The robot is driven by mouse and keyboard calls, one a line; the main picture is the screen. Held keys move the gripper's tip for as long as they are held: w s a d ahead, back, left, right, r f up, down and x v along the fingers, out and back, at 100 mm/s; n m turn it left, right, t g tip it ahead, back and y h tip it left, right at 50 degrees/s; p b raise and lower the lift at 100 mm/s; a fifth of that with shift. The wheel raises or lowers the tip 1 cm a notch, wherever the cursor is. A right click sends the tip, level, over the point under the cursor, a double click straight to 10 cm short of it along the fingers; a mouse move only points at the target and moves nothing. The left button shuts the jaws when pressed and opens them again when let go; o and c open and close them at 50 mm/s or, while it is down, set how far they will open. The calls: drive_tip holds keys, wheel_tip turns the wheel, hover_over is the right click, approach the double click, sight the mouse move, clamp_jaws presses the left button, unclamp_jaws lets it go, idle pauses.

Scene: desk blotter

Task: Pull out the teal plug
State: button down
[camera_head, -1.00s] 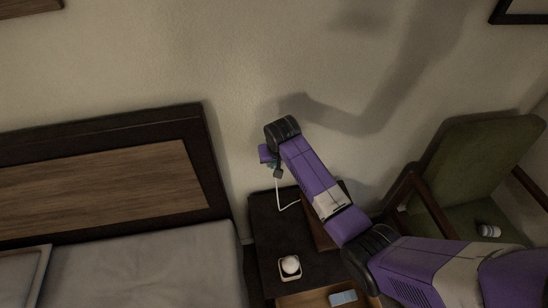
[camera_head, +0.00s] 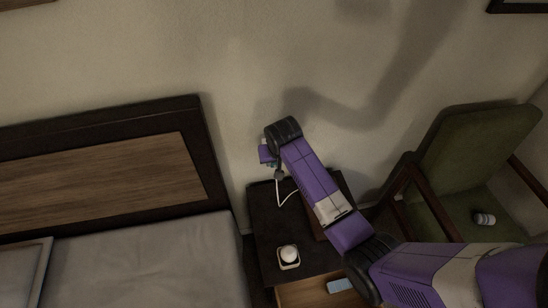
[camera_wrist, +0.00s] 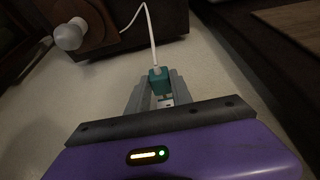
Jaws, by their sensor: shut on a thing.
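The teal plug (camera_wrist: 158,78) sits between the two grey fingers of my gripper (camera_wrist: 158,90) in the wrist view, with a white cable (camera_wrist: 150,28) leading from its end. My gripper is shut on it. I cannot tell whether the plug is in a socket. In the head view my gripper (camera_head: 276,166) is close to the wall above the nightstand (camera_head: 262,222), and the plug is mostly hidden there. The cable hangs down to the nightstand.
A white round-topped object (camera_head: 289,256) stands on the nightstand, above an open drawer holding a light blue item (camera_head: 340,285). The bed headboard (camera_head: 110,180) is at left.

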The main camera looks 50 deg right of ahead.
drive_tip(key=shift+s, duration=0.15)
drive_tip(key=shift+r, duration=0.1)
drive_tip(key=shift+r, duration=1.9)
